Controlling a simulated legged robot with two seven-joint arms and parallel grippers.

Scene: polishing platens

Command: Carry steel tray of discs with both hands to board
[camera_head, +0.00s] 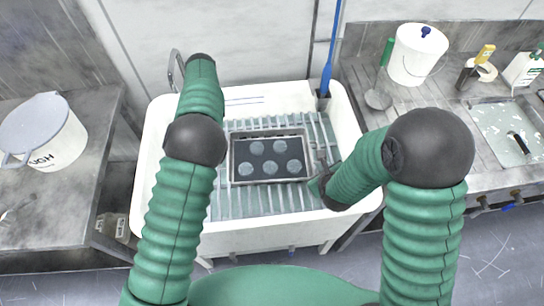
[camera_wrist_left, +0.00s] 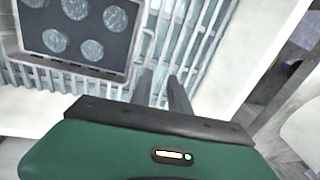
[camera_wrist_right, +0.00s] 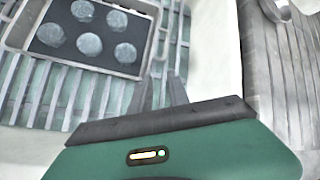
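The steel tray (camera_head: 270,181) lies flat on a slatted rack (camera_head: 235,205) in the white basin. It holds a dark liner with several pale round discs (camera_head: 272,167). My right gripper (camera_head: 323,178) is beside the tray's right end, open, its two fingers apart in the right wrist view (camera_wrist_right: 160,92). My left gripper is hidden behind its own arm in the head view. In the left wrist view the left gripper (camera_wrist_left: 162,92) is open and empty, with a tray corner (camera_wrist_left: 128,74) left of its fingers. I cannot tell which surface is the board.
The white basin (camera_head: 150,215) has raised walls around the rack. A blue-handled tool (camera_head: 328,60) stands at its back right. A lidded white bucket (camera_head: 45,135) is on the left counter.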

